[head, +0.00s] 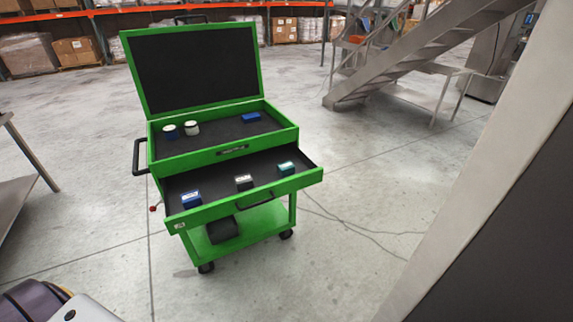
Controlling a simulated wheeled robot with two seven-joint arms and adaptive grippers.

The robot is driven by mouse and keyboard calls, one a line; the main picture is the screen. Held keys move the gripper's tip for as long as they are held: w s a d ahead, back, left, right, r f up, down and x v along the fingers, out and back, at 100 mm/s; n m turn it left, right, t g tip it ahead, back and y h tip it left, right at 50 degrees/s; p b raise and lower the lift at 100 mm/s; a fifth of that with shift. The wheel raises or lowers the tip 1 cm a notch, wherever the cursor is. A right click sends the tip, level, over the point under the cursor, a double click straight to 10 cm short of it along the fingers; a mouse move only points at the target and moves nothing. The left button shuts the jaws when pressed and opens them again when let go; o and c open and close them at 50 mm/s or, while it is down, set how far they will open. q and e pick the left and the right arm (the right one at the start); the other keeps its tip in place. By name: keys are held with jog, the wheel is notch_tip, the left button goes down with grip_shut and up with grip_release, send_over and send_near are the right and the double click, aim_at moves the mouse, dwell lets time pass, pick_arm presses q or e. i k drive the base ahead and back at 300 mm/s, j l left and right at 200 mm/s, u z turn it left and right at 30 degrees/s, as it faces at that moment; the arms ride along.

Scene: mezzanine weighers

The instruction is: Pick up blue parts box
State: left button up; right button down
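A small blue box with a pale label on top (191,199) sits in the left part of the open drawer of a green tool cart (232,151). A flatter blue box (251,117) lies in the cart's top tray, toward the back right. I cannot tell for certain which of the two is the parts box. A dark box with a light top (244,182) and a teal-green box (286,168) stand in the same drawer to the right. Neither of my grippers shows.
The cart's lid (194,66) stands open at the back. A metal staircase (425,57) rises behind right. A table (20,170) is at left. Cables cross the floor right of the cart.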

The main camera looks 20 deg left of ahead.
aim_at(191, 199)
jog(key=u, duration=1.15)
